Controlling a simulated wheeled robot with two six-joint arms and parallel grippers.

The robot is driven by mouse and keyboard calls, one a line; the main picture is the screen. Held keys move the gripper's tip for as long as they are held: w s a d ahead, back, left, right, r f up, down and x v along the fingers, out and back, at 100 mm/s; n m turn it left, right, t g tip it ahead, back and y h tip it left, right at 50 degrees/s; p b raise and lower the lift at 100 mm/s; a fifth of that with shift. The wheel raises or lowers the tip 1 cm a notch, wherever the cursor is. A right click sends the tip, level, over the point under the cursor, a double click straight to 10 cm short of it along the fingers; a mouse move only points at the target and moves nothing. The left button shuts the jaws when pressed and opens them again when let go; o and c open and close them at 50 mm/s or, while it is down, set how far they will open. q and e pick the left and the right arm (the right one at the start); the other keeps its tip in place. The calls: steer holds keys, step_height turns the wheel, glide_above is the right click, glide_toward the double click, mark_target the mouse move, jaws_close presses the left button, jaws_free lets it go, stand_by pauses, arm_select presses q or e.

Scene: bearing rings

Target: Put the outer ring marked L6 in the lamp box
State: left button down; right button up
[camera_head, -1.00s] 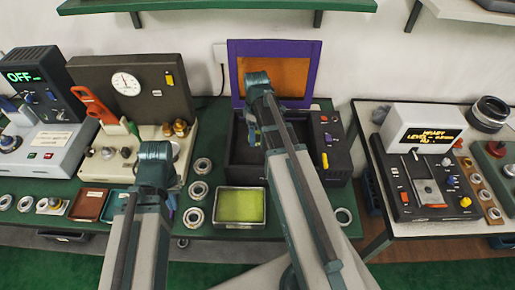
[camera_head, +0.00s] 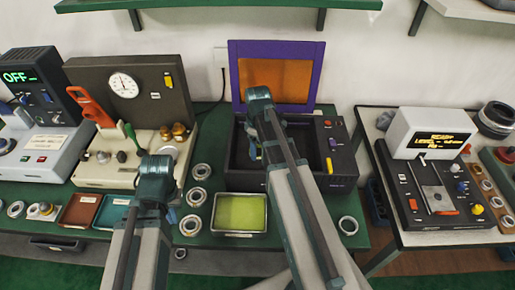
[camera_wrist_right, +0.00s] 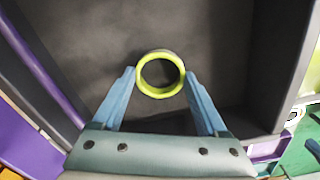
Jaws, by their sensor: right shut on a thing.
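The lamp box (camera_head: 285,184) is a dark open box with a purple-framed orange lid (camera_head: 275,80) standing up behind it. My right gripper (camera_wrist_right: 159,76) is shut on a yellow-green ring (camera_wrist_right: 160,96), held between its two blue fingertips above the box's dark floor (camera_wrist_right: 95,45). The ring's marking cannot be read. In the head view the right gripper (camera_head: 252,140) reaches into the box and its arm hides part of it. My left gripper (camera_head: 157,180) is over the table front, left of the loose rings; its fingers are mostly hidden.
A tray with a yellow-green floor (camera_head: 240,233) stands before the box. A beige gauge machine (camera_head: 125,160) is at left. A device with a lit display (camera_head: 430,200) is at right.

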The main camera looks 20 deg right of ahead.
arm_select(q)
steer(key=shift+f, duration=0.25)
arm_select(e)
steer(key=shift+f, duration=0.2)
arm_select(q)
steer(key=shift+r, duration=0.1)
arm_select(e)
steer(key=o, duration=1.3)
steer(key=shift+r, duration=0.1)
steer(key=shift+o, duration=0.2)
arm_select(q)
steer(key=shift+r, duration=0.15)
arm_select(e)
steer(key=shift+r, duration=0.15)
step_height(320, 180, up, 12)
steer(key=p, duration=1.2)
arm_select(q)
step_height(320, 180, up, 12)
arm_select(e)
steer(key=s+a+m, duration=0.2)
steer(key=s+a, duration=0.5)
steer(key=a, duration=0.4)
steer(key=s+a+m+h, duration=0.1)
steer(key=s+a+m, duration=0.2)
steer(key=s+a, duration=0.4)
steer(key=a, duration=0.3)
steer(key=shift+s+a, duration=0.35)
steer(key=shift+a, duration=0.05)
